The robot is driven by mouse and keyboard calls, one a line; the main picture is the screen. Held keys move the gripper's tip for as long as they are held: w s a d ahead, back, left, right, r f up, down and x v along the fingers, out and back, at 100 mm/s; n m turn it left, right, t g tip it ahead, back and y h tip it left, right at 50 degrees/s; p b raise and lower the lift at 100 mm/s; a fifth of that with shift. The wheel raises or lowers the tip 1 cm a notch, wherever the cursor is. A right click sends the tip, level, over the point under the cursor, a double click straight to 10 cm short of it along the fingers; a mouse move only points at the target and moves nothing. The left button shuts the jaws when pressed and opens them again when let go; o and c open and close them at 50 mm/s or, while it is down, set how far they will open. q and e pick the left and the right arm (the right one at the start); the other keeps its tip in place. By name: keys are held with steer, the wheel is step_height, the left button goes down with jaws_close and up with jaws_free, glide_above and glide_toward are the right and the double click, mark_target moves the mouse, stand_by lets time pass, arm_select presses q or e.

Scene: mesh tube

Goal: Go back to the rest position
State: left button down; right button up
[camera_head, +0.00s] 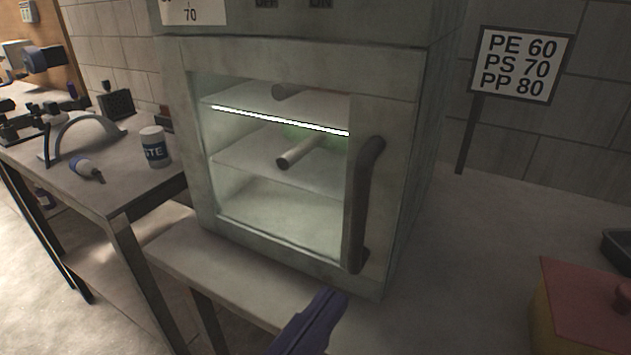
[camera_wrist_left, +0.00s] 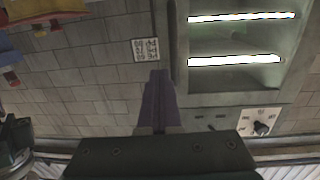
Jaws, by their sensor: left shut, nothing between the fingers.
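My left gripper (camera_head: 332,300) comes in at the bottom centre of the head view, its purple fingers shut and empty. It is in front of the oven (camera_head: 402,200), low and apart from the handle (camera_head: 362,205). In the left wrist view the shut fingers (camera_wrist_left: 159,78) point toward the tiled wall, beside the oven's lit interior (camera_wrist_left: 240,40). The oven door looks closed, with its window showing two grey tubes, an upper one (camera_head: 289,91) and a lower one (camera_head: 298,153), on lit shelves. My right gripper is not in view.
A sign (camera_head: 518,64) on a post stands right of the oven. A red-topped yellow box (camera_head: 585,310) is at the lower right. The bench right of the oven has free room.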

arm_select(q)
steer(key=s+a+n+g+y+p, duration=0.1)
steer(key=a+n+g+y+p, duration=0.3)
steer(key=a+y, duration=0.6)
steer(key=s+a+r+n+g+p, duration=0.1)
steer(key=s+a+r+g+p, duration=0.2)
steer(key=s+a+g, duration=0.55)
steer(key=s+r+t+p, duration=0.1)
steer(key=r+p, duration=1.7)
steer(key=p, duration=0.1)
steer(key=s+a+r+t+p, duration=0.1)
steer(key=s+r+p, duration=0.1)
steer(key=r+p, duration=1.7)
steer(key=shift+s+a+r, duration=0.25)
steer(key=shift+r, duration=0.05)
